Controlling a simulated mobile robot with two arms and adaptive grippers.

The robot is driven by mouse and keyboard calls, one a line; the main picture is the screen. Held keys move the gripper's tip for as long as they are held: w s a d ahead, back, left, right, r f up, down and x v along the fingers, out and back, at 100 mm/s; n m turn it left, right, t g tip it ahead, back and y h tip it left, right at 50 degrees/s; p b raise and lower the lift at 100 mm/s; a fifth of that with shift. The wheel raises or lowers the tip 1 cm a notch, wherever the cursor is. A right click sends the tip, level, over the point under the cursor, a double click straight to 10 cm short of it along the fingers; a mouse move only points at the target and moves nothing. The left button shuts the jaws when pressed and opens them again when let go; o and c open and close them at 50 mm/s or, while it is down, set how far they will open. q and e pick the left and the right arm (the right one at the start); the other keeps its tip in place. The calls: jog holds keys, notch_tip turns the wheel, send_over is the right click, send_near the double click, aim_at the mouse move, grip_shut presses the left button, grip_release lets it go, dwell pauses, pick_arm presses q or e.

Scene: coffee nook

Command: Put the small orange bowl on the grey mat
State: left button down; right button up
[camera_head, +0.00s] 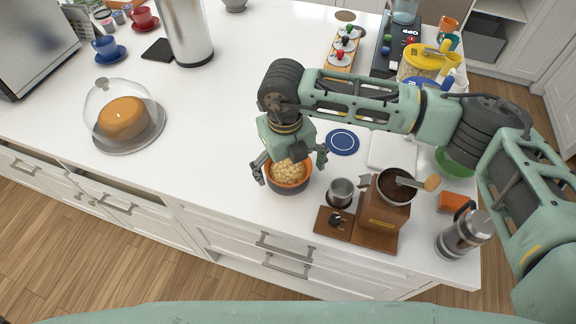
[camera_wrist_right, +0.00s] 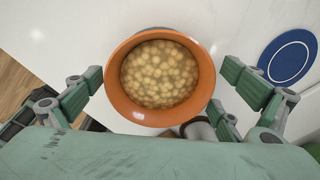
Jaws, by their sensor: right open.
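The small orange bowl (camera_head: 289,185), full of pale yellow round pieces, stands near the front edge of the white counter; its lower part looks dark grey in the head view. In the right wrist view the bowl (camera_wrist_right: 121,97) fills the middle. My right gripper (camera_head: 291,166) is open above the bowl, with one finger on each side. In the wrist view the fingertips (camera_wrist_right: 162,72) are apart from the rim, with gaps on both sides. A pale square mat (camera_head: 393,150), perhaps the grey one, lies right of the bowl, partly under my arm. My left gripper is not seen.
A round blue coaster (camera_head: 342,142) lies between bowl and mat. A metal cup (camera_head: 341,192) and a wooden coffee grinder (camera_head: 385,212) stand close right of the bowl. A French press (camera_head: 462,236) and a green bowl (camera_head: 455,165) are farther right.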

aim_at(286, 176)
notch_tip(286, 176, up, 12)
jog(key=b, duration=0.2)
jog(key=shift+a+b, duration=0.2)
jog(key=shift+b, duration=0.1)
jog(key=shift+s+f, duration=0.1)
